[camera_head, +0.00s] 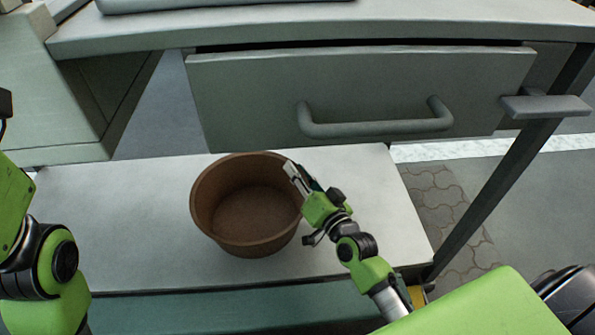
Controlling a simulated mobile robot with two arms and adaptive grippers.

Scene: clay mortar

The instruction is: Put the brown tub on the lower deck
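My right gripper (297,176) is at the tub's right rim, with a pale finger over the rim and the inner wall. The rest of the gripper hides part of the rim, so I cannot tell whether the fingers are closed on it. My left arm shows at the left edge; its gripper is out of view.
A grey drawer (250,95) with a bar handle (375,128) hangs under the upper worktop (400,22), just behind the tub. A dark slanted leg (490,195) stands at the right. The deck is clear left of the tub and at its right end.

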